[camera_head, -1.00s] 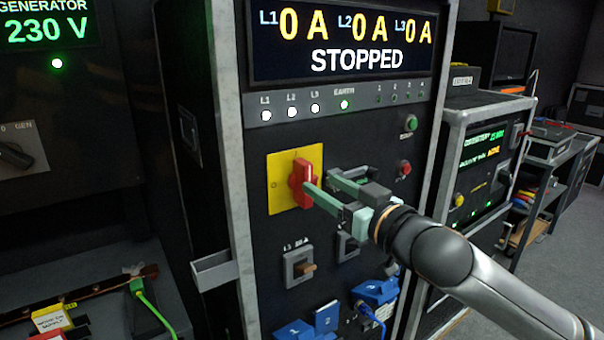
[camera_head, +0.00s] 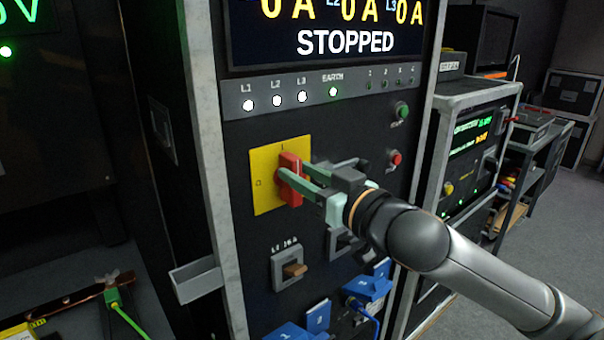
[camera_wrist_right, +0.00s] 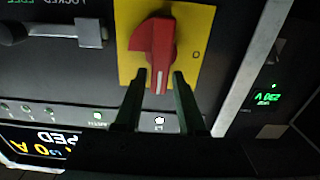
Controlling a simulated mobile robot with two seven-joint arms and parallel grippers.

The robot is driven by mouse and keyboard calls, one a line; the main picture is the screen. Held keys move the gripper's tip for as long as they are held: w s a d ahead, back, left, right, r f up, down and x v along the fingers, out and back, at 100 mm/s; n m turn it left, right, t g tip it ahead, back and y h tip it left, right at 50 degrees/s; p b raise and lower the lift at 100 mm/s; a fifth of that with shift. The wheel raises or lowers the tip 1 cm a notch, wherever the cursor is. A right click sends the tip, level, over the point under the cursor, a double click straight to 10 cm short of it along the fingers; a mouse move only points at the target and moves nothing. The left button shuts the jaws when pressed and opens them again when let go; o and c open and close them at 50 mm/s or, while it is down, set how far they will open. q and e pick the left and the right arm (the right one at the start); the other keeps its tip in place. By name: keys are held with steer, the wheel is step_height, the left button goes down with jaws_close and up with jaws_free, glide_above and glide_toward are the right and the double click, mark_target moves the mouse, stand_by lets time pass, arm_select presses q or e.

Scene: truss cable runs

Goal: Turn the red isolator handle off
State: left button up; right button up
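The red isolator handle (camera_head: 291,181) sits on a yellow plate (camera_head: 264,196) on the front of the black cabinet. It stands upright, towards the I mark; the O mark is at the plate's left. In the right wrist view, which is upside down, the red handle (camera_wrist_right: 154,42) has its white-marked end between my fingers. My right gripper (camera_head: 299,173) is at the handle, one finger on each side. In the wrist view my right gripper (camera_wrist_right: 159,74) looks open, with the fingers spread around the handle's end; contact is unclear. My left gripper is not in view.
The display (camera_head: 345,42) reads STOPPED, above a strip of lamps (camera_head: 320,92). A green button (camera_head: 402,111) and a red button (camera_head: 395,158) lie right of the handle. A smaller switch (camera_head: 287,268) and blue sockets (camera_head: 317,316) are below. A metal bracket (camera_head: 196,280) juts out at left.

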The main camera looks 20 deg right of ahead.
jaws_close()
stand_by(0.3)
